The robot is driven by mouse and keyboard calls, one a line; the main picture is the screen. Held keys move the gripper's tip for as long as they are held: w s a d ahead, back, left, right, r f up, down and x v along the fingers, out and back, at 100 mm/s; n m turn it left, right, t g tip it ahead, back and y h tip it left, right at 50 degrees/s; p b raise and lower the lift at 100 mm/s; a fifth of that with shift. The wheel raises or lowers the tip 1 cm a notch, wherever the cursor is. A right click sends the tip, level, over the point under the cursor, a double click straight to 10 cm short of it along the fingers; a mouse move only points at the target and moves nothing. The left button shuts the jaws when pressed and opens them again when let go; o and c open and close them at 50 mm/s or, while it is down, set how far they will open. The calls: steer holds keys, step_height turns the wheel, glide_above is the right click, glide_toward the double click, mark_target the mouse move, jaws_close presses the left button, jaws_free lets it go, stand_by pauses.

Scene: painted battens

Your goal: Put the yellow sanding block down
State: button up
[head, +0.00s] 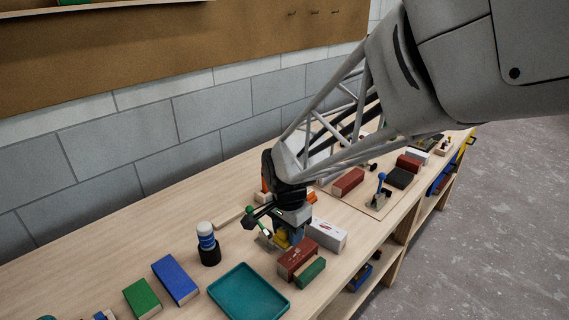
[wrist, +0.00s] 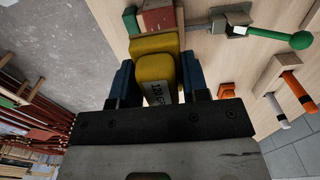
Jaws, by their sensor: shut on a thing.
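The yellow sanding block (wrist: 157,68) is held between the two blue fingers of my gripper (wrist: 158,72) in the wrist view. A white label with dark print is on its near face. A wider yellow part (wrist: 150,43) shows just beyond it; I cannot tell whether this is the same block. In the head view my gripper (head: 289,232) is low over the bench (head: 180,225), and some yellow (head: 281,240) shows at its fingers. I cannot tell whether the block touches the surface below.
A red-brown block (head: 297,258) and a green block (head: 310,272) lie just in front of my gripper. A white box (head: 327,235) is close on its right.

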steer(key=shift+w, duration=0.1)
steer(key=w+f, duration=0.2)
steer(key=w, duration=0.9)
steer(key=w+f, duration=0.1)
steer(key=w, duration=1)
steer(key=shift+w+d+f, duration=0.25)
steer(key=shift+w+f, duration=0.1)
steer(key=shift+w, duration=0.05)
steer(key=shift+f, duration=3.15)
steer(key=shift+f, duration=1.85)
steer(key=shift+f, duration=0.1)
